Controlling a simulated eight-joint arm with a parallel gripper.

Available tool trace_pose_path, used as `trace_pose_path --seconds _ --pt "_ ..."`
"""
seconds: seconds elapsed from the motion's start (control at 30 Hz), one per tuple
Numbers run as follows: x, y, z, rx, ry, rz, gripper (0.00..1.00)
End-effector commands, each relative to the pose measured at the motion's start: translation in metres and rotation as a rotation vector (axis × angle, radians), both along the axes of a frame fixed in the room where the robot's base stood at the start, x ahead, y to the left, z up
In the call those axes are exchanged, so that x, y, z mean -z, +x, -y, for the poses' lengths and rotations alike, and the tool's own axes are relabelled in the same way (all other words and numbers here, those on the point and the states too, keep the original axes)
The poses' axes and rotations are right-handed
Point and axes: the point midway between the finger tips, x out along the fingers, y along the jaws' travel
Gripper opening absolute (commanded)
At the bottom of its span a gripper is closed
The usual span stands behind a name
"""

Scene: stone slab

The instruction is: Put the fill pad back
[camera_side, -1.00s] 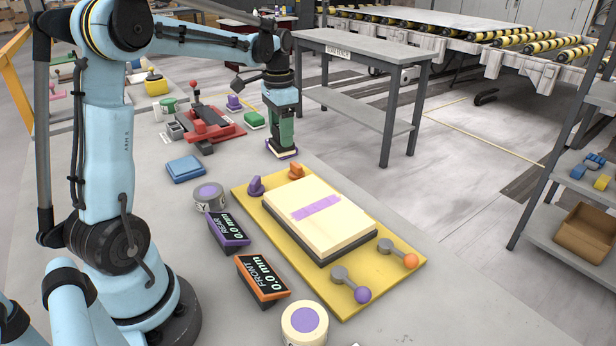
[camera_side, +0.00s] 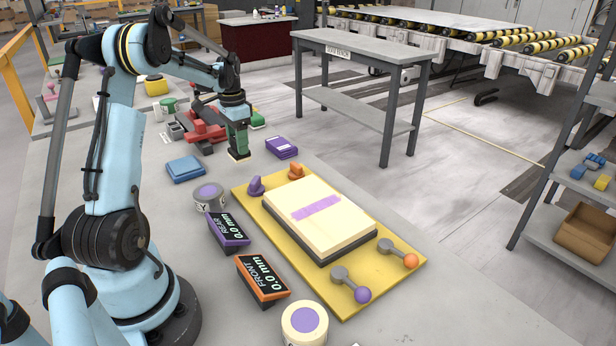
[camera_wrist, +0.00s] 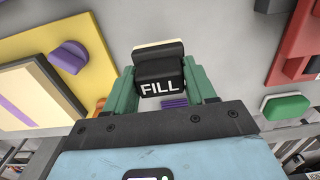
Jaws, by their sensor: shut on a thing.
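My gripper (camera_side: 238,153) is shut on the fill pad (camera_wrist: 160,75), a black block marked FILL with a cream face. In the side view the pad's pale underside (camera_side: 239,157) shows below the fingers, over the grey worktop; I cannot tell its exact height. A purple block with pale markings (camera_side: 281,147) lies to the right of my gripper, apart from it. Part of a purple thing (camera_wrist: 173,101) shows behind the pad in the wrist view. A cream slab (camera_side: 335,228) with a purple stripe (camera_side: 316,207) lies on the yellow board (camera_side: 345,305).
A red fixture (camera_side: 204,140) and a green block (camera_wrist: 286,107) are close by. Another cream tin (camera_side: 304,324) is at the front.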

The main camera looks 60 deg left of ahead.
Motion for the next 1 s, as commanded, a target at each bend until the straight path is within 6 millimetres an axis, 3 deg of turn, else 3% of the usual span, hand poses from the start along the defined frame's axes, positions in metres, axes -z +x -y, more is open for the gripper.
trace_pose_path --seconds 0.3,0.7,0.73,0.9,1.0 --pt "0.037 0.000 0.000 0.000 0.000 0.000 0.17" --pt "0.042 0.000 0.000 0.000 0.000 0.000 0.17" --pt "0.042 0.000 0.000 0.000 0.000 0.000 0.57" --pt "0.042 0.000 0.000 0.000 0.000 0.000 0.81" --pt "0.042 0.000 0.000 0.000 0.000 0.000 0.81"
